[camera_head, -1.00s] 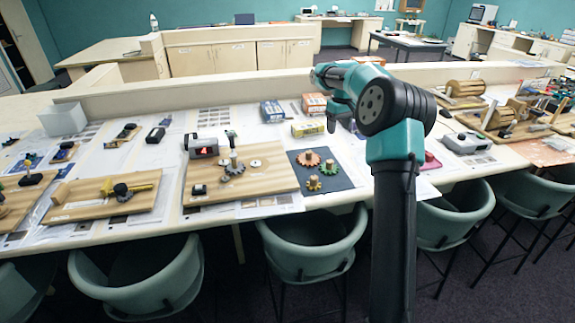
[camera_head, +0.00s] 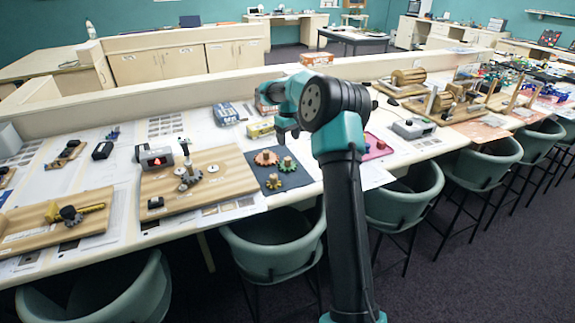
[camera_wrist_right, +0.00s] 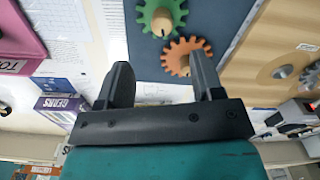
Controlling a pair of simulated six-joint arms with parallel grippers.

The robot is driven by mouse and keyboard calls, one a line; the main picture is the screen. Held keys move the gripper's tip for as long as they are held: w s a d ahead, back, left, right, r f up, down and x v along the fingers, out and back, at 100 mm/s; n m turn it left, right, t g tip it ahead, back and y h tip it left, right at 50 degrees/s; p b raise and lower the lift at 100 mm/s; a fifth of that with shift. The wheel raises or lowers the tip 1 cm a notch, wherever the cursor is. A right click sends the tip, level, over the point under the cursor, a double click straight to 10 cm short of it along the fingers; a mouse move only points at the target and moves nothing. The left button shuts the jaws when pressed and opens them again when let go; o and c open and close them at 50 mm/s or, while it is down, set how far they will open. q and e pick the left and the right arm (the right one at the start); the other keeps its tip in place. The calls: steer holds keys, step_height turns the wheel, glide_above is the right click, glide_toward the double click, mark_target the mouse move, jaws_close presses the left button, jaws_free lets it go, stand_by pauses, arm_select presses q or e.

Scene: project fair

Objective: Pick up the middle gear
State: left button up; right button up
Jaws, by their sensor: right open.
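Three gears lie on a dark mat (camera_head: 297,178) in the head view: an orange one (camera_head: 264,158) at the back left, a green one (camera_head: 288,165) at the right, and a small yellow one (camera_head: 274,182) in front. Each has a wooden peg or knob. My right gripper (camera_head: 288,136) is open and empty above the back of the mat. In the right wrist view, the green gear (camera_wrist_right: 150,12) and orange gear (camera_wrist_right: 178,60) lie beyond my open fingers (camera_wrist_right: 160,70). The orange one is near the right finger; the yellow one is not seen there. My left gripper is not in view.
A wooden board (camera_head: 225,180) with metal gears and a small meter (camera_head: 155,157) stands left of the mat. A pink tray (camera_head: 374,145) is to the right. Green chairs line the table's front edge.

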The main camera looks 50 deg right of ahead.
mark_target(288, 158)
step_height(288, 158, down, 5)
stand_by(0.4)
steer(key=shift+a+f, duration=0.15)
steer(key=shift+f, duration=2.45)
steer(key=c, duration=1)
